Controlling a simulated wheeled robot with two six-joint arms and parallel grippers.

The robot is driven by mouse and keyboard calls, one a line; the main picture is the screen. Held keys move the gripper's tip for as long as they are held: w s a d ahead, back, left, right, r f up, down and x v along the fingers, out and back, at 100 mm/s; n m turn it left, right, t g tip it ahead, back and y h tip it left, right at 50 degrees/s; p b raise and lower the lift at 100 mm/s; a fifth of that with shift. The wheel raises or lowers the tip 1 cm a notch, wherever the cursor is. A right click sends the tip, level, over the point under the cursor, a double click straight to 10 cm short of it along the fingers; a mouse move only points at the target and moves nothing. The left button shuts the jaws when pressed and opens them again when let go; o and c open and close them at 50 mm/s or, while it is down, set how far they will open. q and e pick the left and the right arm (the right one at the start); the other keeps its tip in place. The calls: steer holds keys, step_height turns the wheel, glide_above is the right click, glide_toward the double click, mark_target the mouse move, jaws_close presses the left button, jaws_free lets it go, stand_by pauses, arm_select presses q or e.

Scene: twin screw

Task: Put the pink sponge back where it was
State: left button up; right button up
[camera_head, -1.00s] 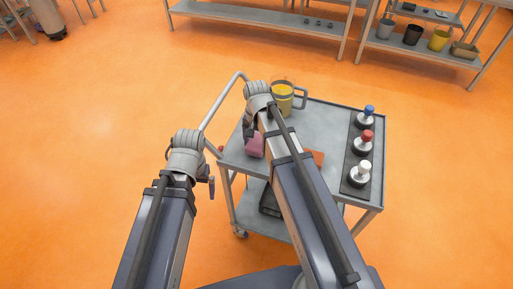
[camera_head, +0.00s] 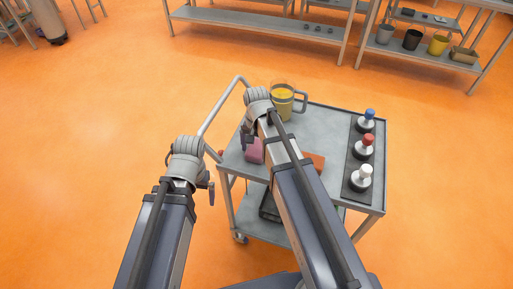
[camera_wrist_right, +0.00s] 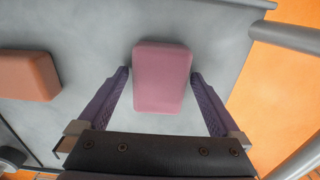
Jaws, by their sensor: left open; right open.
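The pink sponge (camera_head: 254,151) stands on the left part of the grey cart's top (camera_head: 320,130), partly hidden by my right arm. In the right wrist view the sponge (camera_wrist_right: 161,77) lies between the two fingers of my right gripper (camera_wrist_right: 160,80), with a gap on each side. The right gripper (camera_head: 247,138) is open and mostly hidden by its own wrist in the head view. My left gripper (camera_head: 211,190) is open and empty, left of the cart, over the floor.
An orange-brown block (camera_wrist_right: 28,75) lies on the cart near the sponge. A mug with yellow contents (camera_head: 283,101) stands at the back. Several knobbed pieces (camera_head: 366,145) stand on a dark strip at the right. The cart's handle (camera_head: 215,110) rises at the left. Shelves (camera_head: 270,20) stand far behind.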

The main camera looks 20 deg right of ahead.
mark_target(257, 148)
step_height(257, 148, up, 12)
steer(key=p, duration=1.2)
steer(key=shift+r, duration=0.15)
